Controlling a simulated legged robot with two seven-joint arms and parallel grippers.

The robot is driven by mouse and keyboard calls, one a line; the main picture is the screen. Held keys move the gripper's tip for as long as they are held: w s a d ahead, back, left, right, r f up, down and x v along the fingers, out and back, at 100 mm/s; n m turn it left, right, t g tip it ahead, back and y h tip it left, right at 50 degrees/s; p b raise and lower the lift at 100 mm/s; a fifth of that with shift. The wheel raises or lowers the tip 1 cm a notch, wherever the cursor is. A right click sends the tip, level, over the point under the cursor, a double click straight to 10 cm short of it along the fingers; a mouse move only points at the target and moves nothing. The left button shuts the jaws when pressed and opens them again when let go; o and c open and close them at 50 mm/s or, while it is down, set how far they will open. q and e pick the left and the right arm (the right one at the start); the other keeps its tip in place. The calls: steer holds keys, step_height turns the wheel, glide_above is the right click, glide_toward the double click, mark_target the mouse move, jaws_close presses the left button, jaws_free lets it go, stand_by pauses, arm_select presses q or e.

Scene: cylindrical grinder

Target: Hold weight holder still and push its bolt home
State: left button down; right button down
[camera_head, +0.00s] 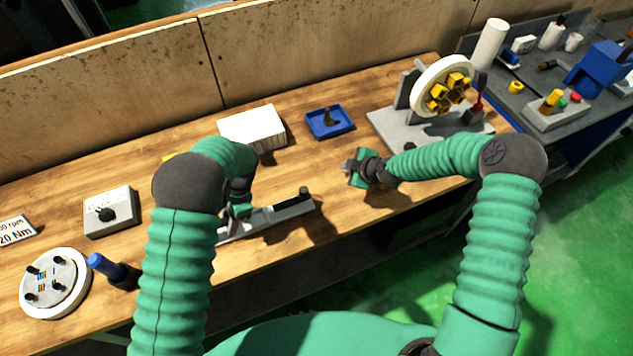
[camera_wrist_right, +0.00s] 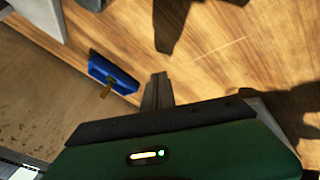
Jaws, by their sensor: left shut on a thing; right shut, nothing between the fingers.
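The weight holder (camera_head: 272,216) is a long grey bar lying near the front edge of the wooden table in the head view. A dark bolt-like piece (camera_head: 303,192) sticks up at its right end; how deep it sits I cannot tell. My left gripper (camera_head: 236,213) is shut on the holder's left part, and my forearm hides some of the contact. My right gripper (camera_head: 346,167) is shut and empty, above the table to the right of the holder and apart from it. Its closed fingers also show in the right wrist view (camera_wrist_right: 157,90), where the holder is not seen.
A blue tray (camera_head: 330,122) with a small dark item stands behind my right gripper. A white box (camera_head: 252,128) is at the back. A grey stand with a white wheel (camera_head: 442,86) is at the back right. A dial box (camera_head: 109,212) and round plate (camera_head: 55,283) lie left.

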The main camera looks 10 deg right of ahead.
steer(key=r+m+g, duration=0.2)
steer(key=s+r+m+y, duration=0.1)
steer(key=shift+d+g, duration=0.4)
steer(key=s+a+r+m+g+y, duration=0.1)
steer(key=s+r+m+g+y, duration=0.2)
steer(key=r, duration=0.5)
steer(key=shift+s+a+r+m+g, duration=0.15)
steer(key=shift+s+a+m+g, duration=0.2)
steer(key=shift+s+m, duration=0.3)
steer(key=x, duration=0.9)
steer(key=shift+s+a+f, duration=0.15)
steer(key=shift+a+f, duration=0.05)
steer(key=shift+f, duration=0.1)
steer(key=a, duration=0.1)
steer(key=s+a, duration=0.1)
steer(key=a, duration=0.1)
steer(key=shift+s+f, duration=0.15)
steer(key=shift+s, duration=0.15)
steer(key=shift+s+a, duration=0.15)
steer(key=shift+a, duration=0.2)
